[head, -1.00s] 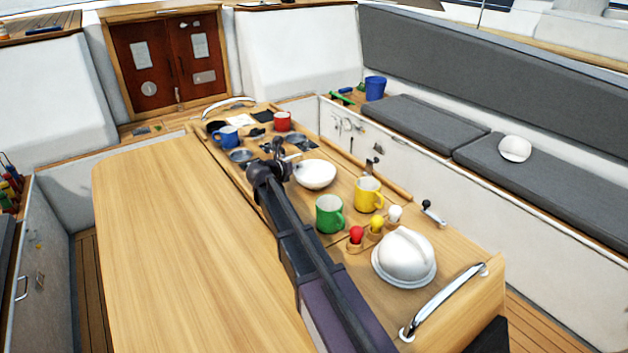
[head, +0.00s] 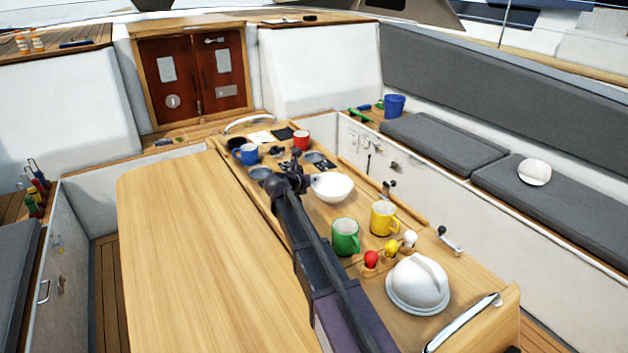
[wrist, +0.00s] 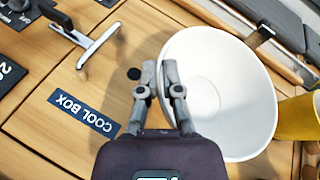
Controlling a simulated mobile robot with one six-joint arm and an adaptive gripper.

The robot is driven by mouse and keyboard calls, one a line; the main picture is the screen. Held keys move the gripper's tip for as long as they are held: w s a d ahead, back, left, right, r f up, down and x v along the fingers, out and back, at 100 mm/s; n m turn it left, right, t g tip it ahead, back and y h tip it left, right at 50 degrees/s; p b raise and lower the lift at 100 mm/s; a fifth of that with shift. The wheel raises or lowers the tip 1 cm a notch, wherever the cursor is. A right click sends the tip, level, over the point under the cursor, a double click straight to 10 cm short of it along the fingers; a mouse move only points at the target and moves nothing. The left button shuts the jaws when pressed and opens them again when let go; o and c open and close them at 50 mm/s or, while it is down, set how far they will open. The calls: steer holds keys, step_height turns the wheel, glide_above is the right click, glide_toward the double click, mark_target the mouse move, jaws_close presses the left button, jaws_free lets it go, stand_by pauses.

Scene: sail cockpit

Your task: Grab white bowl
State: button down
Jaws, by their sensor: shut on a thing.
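The white bowl (head: 332,190) is at the middle of the table's right-hand side, beyond the green and yellow mugs. In the wrist view the bowl (wrist: 225,95) fills the right half and its inside looks empty. My gripper (head: 300,170) is at the bowl's left edge. In the wrist view my gripper (wrist: 163,72) has one finger outside the bowl and one inside, shut on its left rim. Whether the bowl's base touches the table is hard to tell.
A white domed object (head: 418,283) sits nearer. The table's left leaf (head: 190,260) is clear.

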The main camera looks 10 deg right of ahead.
steer(key=shift+r+p, duration=3)
steer(key=shift+r, duration=0.4)
